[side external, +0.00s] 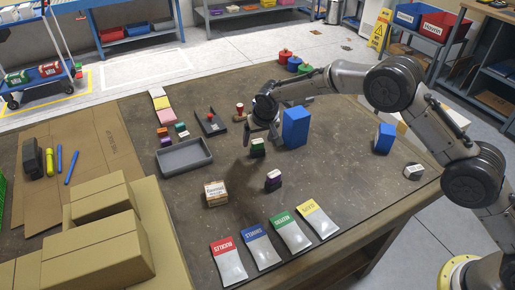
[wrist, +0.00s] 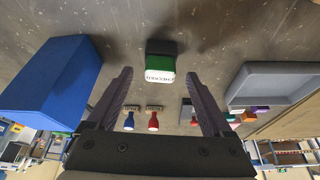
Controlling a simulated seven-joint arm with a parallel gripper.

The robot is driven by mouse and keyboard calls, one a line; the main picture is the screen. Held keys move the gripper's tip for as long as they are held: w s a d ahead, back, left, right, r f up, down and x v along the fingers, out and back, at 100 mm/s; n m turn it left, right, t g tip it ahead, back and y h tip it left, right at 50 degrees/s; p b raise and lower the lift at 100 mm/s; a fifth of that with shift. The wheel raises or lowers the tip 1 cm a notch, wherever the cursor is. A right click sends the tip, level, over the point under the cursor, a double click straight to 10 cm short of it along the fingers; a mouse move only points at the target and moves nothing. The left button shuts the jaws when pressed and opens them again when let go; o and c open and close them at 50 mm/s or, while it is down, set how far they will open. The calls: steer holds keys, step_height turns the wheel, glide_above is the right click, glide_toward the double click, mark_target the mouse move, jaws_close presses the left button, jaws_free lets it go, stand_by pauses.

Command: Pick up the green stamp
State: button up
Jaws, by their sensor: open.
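The green stamp (side external: 258,145) is a small block, green with a white band and a darker part, upright on the brown table. In the wrist view the green stamp (wrist: 161,60) is near the top centre, with lettering on its white face. My gripper (side external: 263,137) is just above it in the side view, pointing down. In the wrist view my gripper (wrist: 159,76) has its two fingers wide apart and nothing between them; the stamp appears just past the fingertips, roughly centred. I cannot tell the exact height gap.
A tall blue box (side external: 296,127) stands close to the right of my gripper. A purple and white stamp (side external: 273,180) and a small carton (side external: 215,194) are nearer the front. A grey tray (side external: 185,156) lies left. Labelled pouches (side external: 288,233) line the front edge.

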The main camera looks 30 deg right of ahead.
steer(key=shift+x, duration=1.1)
steer(key=c, duration=1.3)
